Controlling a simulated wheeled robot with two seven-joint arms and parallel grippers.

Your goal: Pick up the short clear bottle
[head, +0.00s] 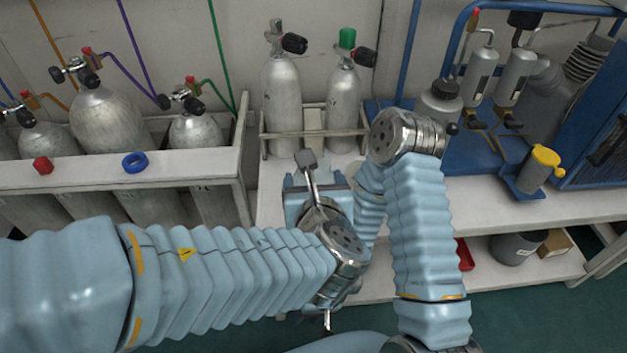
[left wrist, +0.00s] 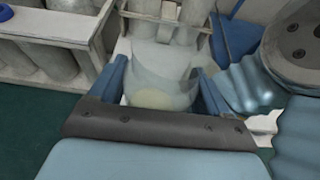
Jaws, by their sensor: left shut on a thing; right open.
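The short clear bottle (left wrist: 160,75) is between the two blue fingers of my left gripper (left wrist: 160,92) in the left wrist view. It is see-through, with a pale yellowish patch low on it. In the head view my left gripper (head: 318,184) is beyond the left arm's metal joint, above the pale bench and in front of the small cylinder stand. The bottle is hard to make out there. My right gripper (head: 327,320) barely shows below the crossed arms; most of it is hidden, and I see nothing held in it.
Two grey cylinders (head: 283,100) stand in a pale stand behind my left gripper. A rack (head: 120,170) of larger cylinders is at left. A black-capped container (head: 440,102) and a yellow-topped cup (head: 538,170) are at right. My right arm is close beside my left gripper.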

